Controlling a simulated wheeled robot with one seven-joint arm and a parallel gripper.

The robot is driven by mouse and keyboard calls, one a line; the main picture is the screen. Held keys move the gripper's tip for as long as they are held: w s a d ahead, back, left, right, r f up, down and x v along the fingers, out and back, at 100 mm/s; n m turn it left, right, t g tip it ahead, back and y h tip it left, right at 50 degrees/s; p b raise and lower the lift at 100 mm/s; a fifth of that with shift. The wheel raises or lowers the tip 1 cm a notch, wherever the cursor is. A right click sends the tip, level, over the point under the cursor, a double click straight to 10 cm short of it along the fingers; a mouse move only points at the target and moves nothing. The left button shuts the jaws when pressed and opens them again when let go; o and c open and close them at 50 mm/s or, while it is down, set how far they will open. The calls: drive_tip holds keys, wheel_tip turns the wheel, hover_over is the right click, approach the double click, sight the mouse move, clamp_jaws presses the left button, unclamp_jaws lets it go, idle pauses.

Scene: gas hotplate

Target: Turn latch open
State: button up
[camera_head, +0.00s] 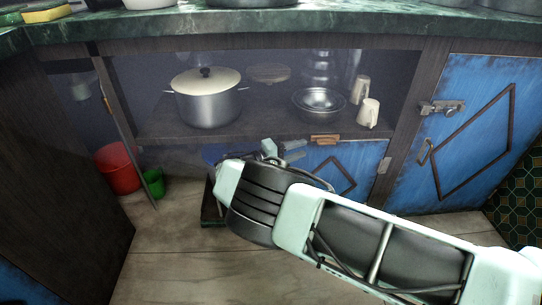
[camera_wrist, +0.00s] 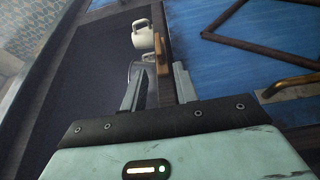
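A small wooden turn latch (camera_head: 325,140) sits at the top edge of the low blue cabinet door (camera_head: 345,165), below the open shelf. In the wrist view the wooden latch (camera_wrist: 161,56) lies along the door's edge, between the lines of my two fingers.
The shelf holds a lidded pot (camera_head: 208,100), metal bowls (camera_head: 319,103) and white mugs (camera_head: 368,112). A right-hand blue door (camera_head: 475,130) has a metal bolt (camera_head: 441,107). Red (camera_head: 118,167) and green (camera_head: 152,183) buckets stand at left. A dark stone counter (camera_head: 300,20) overhangs everything.

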drive_tip(key=v, duration=0.9)
drive_tip(key=shift+s+a, duration=0.15)
drive_tip(key=shift+a, duration=0.1)
drive_tip(key=s+d+r+g+y, duration=0.2)
drive_tip(key=d+g+y, duration=0.2)
drive_tip(key=d, duration=0.1)
drive_tip(key=s+d+r+g+y, duration=0.2)
drive_tip(key=d+r+g+y, duration=0.1)
drive_tip(key=d, duration=0.2)
drive_tip(key=s+d+r+n+y, duration=0.1)
drive_tip(key=s+r+y, duration=0.25)
drive_tip(key=s, duration=0.75)
drive_tip(key=s+r+n+y, duration=0.1)
drive_tip(key=s+r+y, duration=0.3)
drive_tip(key=s, duration=0.6)
drive_tip(key=s+d+r+n+y, duration=0.1)
drive_tip(key=s+r+y, duration=0.3)
drive_tip(key=s, duration=0.7)
wheel_tip(320, 180, up, 38)
drive_tip(key=h+p, duration=0.1)
drive_tip(key=p, duration=3.6)
drive_tip(key=shift+p, duration=0.4)
drive_tip(key=shift+o, duration=0.2)
drive_tip(key=shift+r, duration=0.1)
